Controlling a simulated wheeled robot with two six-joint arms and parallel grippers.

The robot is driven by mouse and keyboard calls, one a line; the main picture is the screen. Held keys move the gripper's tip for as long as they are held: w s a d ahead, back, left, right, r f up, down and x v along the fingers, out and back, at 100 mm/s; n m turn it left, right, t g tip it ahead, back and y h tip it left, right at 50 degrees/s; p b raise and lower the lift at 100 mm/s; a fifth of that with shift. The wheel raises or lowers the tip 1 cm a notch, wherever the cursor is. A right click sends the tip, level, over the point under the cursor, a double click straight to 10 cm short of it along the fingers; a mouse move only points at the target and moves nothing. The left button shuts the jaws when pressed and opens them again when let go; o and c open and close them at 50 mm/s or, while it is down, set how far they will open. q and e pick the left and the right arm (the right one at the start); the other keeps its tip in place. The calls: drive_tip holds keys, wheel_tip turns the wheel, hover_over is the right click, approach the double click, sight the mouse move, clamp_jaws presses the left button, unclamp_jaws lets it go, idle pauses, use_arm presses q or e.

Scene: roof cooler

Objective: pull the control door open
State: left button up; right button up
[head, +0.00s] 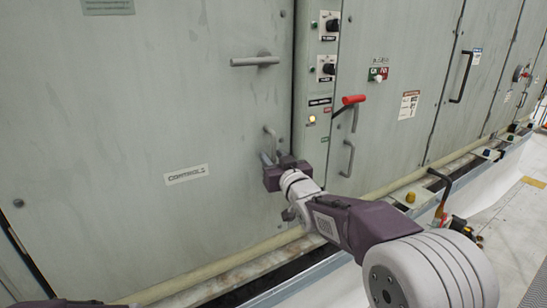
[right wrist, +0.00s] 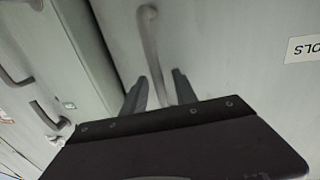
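The control door (head: 130,110) is a large grey-green panel with a "CONTROLS" label (head: 187,174). It looks shut, flush with the narrow switch strip on its right. Its upright bar handle (head: 269,135) is near the right edge, and its lower part is hidden by my gripper. My right gripper (head: 272,158) is at this handle. In the right wrist view the handle (right wrist: 153,45) runs down between the two open fingers (right wrist: 160,90), with gaps visible on both sides. The handle's lower end is hidden behind the gripper body. My left gripper is not in view.
A horizontal bar handle (head: 255,61) sits higher on the door. To its right are a switch strip (head: 319,90) with knobs and a lit yellow lamp, a red-handled lever (head: 353,100), and another panel's handle (head: 347,158). A pale pipe (head: 230,262) runs along the base.

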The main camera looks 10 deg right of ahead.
clamp_jaws()
idle(1.4)
